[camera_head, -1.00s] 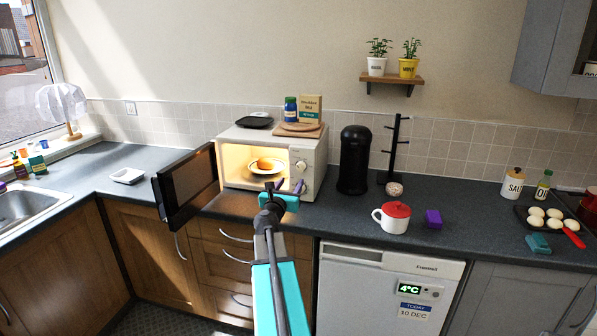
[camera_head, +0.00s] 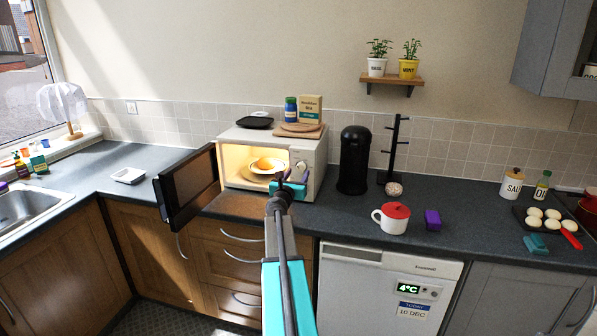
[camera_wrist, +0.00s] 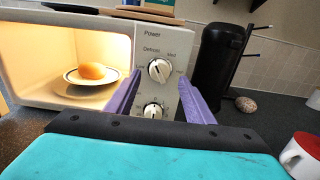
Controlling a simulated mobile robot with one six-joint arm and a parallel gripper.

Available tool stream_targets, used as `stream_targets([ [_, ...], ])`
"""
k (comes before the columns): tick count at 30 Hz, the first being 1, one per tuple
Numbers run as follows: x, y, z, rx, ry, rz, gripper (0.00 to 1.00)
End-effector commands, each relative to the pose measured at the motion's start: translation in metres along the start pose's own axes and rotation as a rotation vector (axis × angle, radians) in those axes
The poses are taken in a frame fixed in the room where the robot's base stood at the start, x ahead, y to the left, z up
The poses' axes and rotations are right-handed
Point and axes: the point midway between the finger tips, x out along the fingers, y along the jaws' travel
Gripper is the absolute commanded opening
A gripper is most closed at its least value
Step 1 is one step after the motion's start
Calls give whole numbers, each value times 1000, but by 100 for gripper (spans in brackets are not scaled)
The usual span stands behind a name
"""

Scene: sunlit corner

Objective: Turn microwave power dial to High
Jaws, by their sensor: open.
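The white microwave (camera_head: 240,133) stands on the counter with its door (camera_head: 187,188) swung open to the left. Its power dial (camera_wrist: 159,70) is the upper round knob on the panel, under the word "Power" with "Defrost" and "Med" marks; its exact setting is hard to read. It also shows small in the head view (camera_head: 301,166). A second dial (camera_wrist: 153,110) sits below, partly hidden by my gripper. My gripper (camera_wrist: 160,84) is open and empty in front of the panel, its purple fingers spread left and right of the dials. Contact with the power dial cannot be told.
A bun on a plate (camera_wrist: 72,76) sits inside the lit microwave. A black canister (camera_head: 353,160) and mug stand (camera_head: 394,150) are close to the right.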

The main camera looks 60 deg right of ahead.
Motion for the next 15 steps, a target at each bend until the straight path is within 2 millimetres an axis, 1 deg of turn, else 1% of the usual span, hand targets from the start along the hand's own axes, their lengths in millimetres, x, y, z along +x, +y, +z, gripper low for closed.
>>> stream_targets([
  [1, 7, 0, 1, 0, 0, 0, 49],
  [6, 20, 1, 1, 0, 0, 1, 49],
  [10, 28, 1, 1, 0, 0, 1, 49],
  [15, 33, 0, 0, 0, 0, 1, 49],
])
